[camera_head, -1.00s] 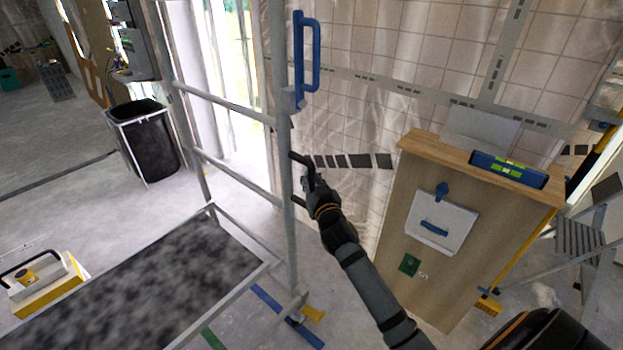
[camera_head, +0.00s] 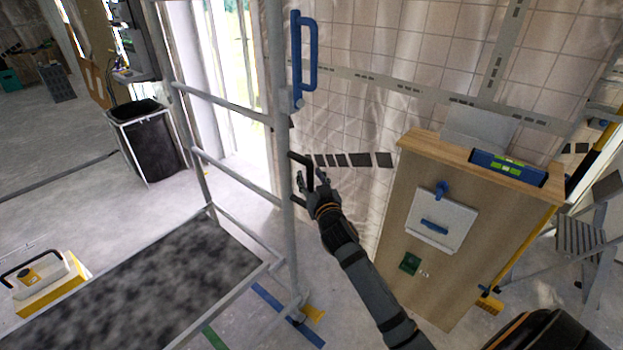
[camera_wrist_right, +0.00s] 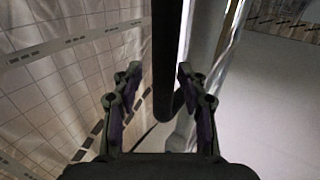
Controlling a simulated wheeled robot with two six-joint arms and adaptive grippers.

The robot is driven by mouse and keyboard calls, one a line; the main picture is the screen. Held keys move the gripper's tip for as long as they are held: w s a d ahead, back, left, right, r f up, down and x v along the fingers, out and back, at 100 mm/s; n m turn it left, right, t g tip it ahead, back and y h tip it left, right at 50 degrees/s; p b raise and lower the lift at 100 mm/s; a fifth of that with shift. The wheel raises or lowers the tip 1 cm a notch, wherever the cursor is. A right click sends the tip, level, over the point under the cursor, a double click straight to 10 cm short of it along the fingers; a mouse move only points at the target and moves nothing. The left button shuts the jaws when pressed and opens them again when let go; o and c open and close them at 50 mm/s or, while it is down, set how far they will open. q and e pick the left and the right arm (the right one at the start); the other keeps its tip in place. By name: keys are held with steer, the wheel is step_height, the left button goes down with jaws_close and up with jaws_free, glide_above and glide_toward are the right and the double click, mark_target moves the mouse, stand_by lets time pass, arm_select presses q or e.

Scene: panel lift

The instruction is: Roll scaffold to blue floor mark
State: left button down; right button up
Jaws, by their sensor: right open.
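The scaffold (camera_head: 232,177) is a grey tubular frame with a dark speckled deck, standing left of centre in the head view. A black handle (camera_head: 307,172) sticks out from its right upright; in the wrist view it is a dark vertical bar (camera_wrist_right: 164,60). My right gripper (camera_head: 312,180) is open at this handle. In the wrist view its fingers (camera_wrist_right: 155,90) stand apart, one on each side of the bar; contact cannot be told. A blue floor stripe (camera_head: 268,298) runs past the scaffold's near right foot, partly hidden by it. My left gripper is out of view.
A wooden cabinet (camera_head: 400,230) with a blue level (camera_head: 508,167) stands on the right, beside a stepladder (camera_head: 590,235). A tiled wall (camera_head: 360,110) is behind. A black bin (camera_head: 147,145) and a yellow case (camera_head: 45,285) stand left. A blue handle (camera_head: 304,55) is higher on the upright.

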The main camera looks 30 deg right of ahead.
steer(key=s+a, duration=0.2)
steer(key=s, duration=1)
steer(key=shift+a, duration=0.2)
steer(key=shift+w, duration=0.1)
steer(key=s+d+f+n+g+y, duration=0.15)
steer(key=f+g, duration=0.25)
steer(key=f, duration=1.3)
steer(key=s+d+f+g, duration=0.1)
steer(key=s+f+g, duration=0.2)
steer(key=f, duration=1.4)
steer(key=s+a+f+g, duration=0.1)
steer(key=s+f+g, duration=0.5)
steer(key=s+f, duration=1.5)
steer(key=s+f+g, duration=0.1)
steer(key=s+f, duration=0.2)
steer(key=s, duration=0.4)
steer(key=s+a+f+n+g+y, duration=0.1)
steer(key=s+f+g, duration=0.1)
steer(key=s, duration=0.5)
steer(key=shift+s+a+f, duration=0.15)
steer(key=shift+s+f, duration=0.1)
steer(key=shift+f, duration=0.65)
